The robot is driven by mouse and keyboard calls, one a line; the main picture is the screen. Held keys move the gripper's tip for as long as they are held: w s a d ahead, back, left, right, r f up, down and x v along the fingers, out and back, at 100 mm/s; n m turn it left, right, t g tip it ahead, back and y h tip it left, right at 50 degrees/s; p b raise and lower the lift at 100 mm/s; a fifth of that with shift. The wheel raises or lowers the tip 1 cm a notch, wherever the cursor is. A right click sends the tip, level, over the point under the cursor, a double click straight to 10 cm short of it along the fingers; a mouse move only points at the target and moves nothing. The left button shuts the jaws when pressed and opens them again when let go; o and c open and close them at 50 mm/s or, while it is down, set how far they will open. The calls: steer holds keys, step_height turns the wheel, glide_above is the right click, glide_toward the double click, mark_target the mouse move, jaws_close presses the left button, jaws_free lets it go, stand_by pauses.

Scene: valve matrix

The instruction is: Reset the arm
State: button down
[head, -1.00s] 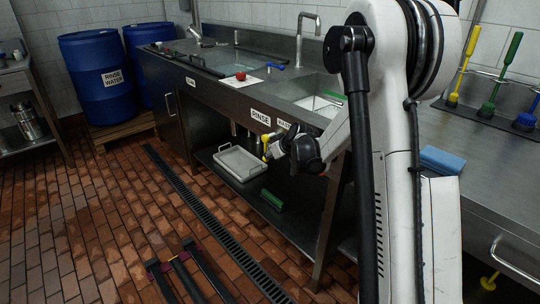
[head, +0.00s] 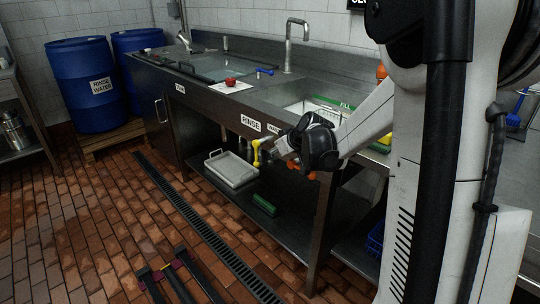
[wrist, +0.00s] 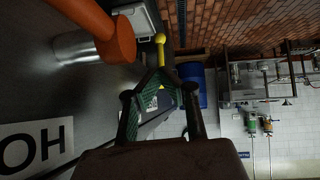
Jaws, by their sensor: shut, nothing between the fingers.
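My gripper (head: 274,151) is at the front edge of the steel sink bench, below the basin. In the wrist view its two green-padded fingers (wrist: 160,76) come together at the tips, shut and empty. A yellow valve handle (head: 256,152) is just left of the fingertips in the head view; it also shows beyond the tips in the wrist view (wrist: 160,40). I cannot tell whether they touch. An orange handle (wrist: 112,35) is close beside the fingers in the wrist view; part of it shows under my wrist in the head view (head: 300,172).
The steel bench (head: 205,100) carries a red knob (head: 231,82) and a blue handle (head: 264,71). A white tray (head: 231,168) and a green block (head: 264,204) lie on its lower shelf. Blue barrels (head: 80,85) stand at the left. The brick floor between has open room.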

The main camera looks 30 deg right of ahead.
steer(key=shift+s+r, duration=0.25)
steer(key=s+a+r, duration=0.5)
steer(key=s+a, duration=0.2)
steer(key=s+a+m+g, duration=0.1)
steer(key=s+a, duration=0.2)
steer(key=s, duration=0.6)
steer(key=s+a+r+m+h, duration=0.1)
steer(key=s+a, duration=0.3)
steer(key=s, duration=0.5)
steer(key=s+a+m+g, duration=0.1)
steer(key=s+a, duration=0.2)
steer(key=s, duration=0.5)
step_height(320, 180, up, 12)
steer(key=p, duration=1.2)
steer(key=shift+s+h, duration=0.3)
steer(key=shift+s, duration=0.15)
